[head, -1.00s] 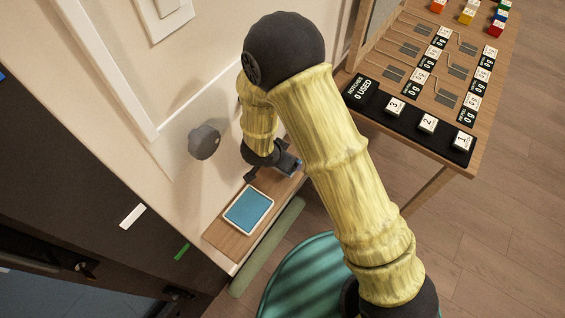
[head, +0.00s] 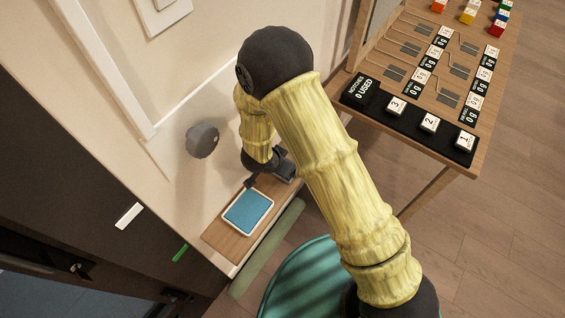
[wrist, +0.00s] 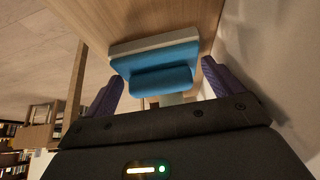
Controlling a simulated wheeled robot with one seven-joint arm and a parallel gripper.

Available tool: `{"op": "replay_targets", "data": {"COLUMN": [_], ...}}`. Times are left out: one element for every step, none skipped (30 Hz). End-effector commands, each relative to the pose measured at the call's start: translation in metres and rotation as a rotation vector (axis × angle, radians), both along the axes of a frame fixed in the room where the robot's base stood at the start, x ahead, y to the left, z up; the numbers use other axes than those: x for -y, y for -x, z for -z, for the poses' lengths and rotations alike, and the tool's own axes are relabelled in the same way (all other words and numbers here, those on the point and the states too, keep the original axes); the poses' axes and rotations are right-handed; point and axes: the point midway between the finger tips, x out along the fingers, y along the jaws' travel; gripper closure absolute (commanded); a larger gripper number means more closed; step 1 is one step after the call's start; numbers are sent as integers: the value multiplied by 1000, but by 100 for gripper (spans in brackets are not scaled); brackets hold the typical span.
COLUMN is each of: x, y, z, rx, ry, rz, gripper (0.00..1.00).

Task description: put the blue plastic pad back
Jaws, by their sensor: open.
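A flat blue panel with a white rim (head: 248,211) lies on the wooden ledge by the wall in the head view. My gripper (head: 272,174) is low over the ledge, just beyond the panel's upper right end. In the wrist view my gripper (wrist: 163,88) is open, with a purple finger at each side. Between and beyond the fingers is a blue plastic piece (wrist: 155,58) with a raised rounded bar and a white backing, against wood. I cannot tell whether this piece is the same as the rimmed panel. Contact with the fingers is not clear.
The wooden ledge (head: 226,243) runs along the wall, where a grey round knob (head: 202,141) sticks out. A wooden table (head: 420,145) with numbered blocks stands at right. A teal round seat (head: 305,280) is below my arm.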

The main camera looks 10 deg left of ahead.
Motion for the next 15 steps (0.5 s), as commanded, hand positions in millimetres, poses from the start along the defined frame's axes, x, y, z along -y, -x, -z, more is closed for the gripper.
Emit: {"op": "replay_targets", "data": {"x": [0, -1, -1, -2, -3, -4, -5, -6, -7, -8, -9, -10, -11, -12, -13], "y": [0, 1, 2, 3, 5, 8, 10, 12, 15, 17, 20, 23, 25, 27, 29], "z": [-2, -4, -7, -10, -13, -18, -22, -27, -33, -38, -42, -48, -52, -55, -60], "rx": [0, 0, 0, 1, 0, 1, 1, 1, 1, 1, 1, 1, 1, 1, 1], "ry": [-1, -1, -1, -2, -1, -2, -2, -2, -2, -2, -3, -3, -2, -2, -2], "rz": [0, 0, 0, -1, -2, -1, -1, -2, -2, -1, -2, -1, -2, -1, 0], "gripper": [8, 8, 8, 8, 8, 8, 8, 8, 8, 8, 8, 8, 8, 8, 8]}}
